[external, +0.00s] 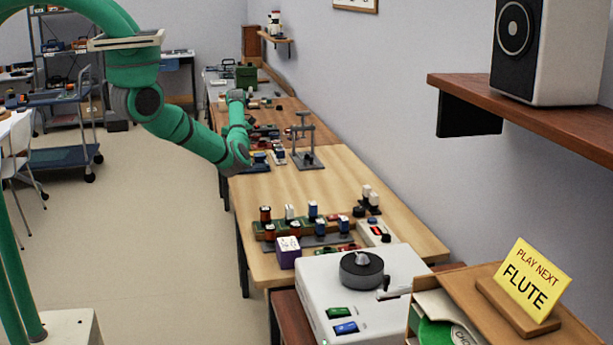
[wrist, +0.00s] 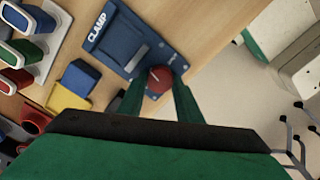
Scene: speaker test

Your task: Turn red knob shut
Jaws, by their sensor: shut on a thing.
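A dark blue panel marked CLAMP (wrist: 117,38) lies on the wooden table in the wrist view, with a grey slot or bar across it. The red knob (wrist: 160,76) is at its lower right corner and has a pale pointer line. My gripper (wrist: 159,88) is shut on the red knob, one green finger on each side. The knob's lower side is partly hidden between the fingers. In the external view my green arm reaches over the left edge of the tables; the knob and fingertips are too small to make out there.
In the wrist view, a blue block (wrist: 80,77) and a yellow block (wrist: 66,101) sit left of the panel, with a white lever unit (wrist: 45,55) beyond. A grey stand (external: 304,158) is on the table in the external view. Floor is open left of the tables.

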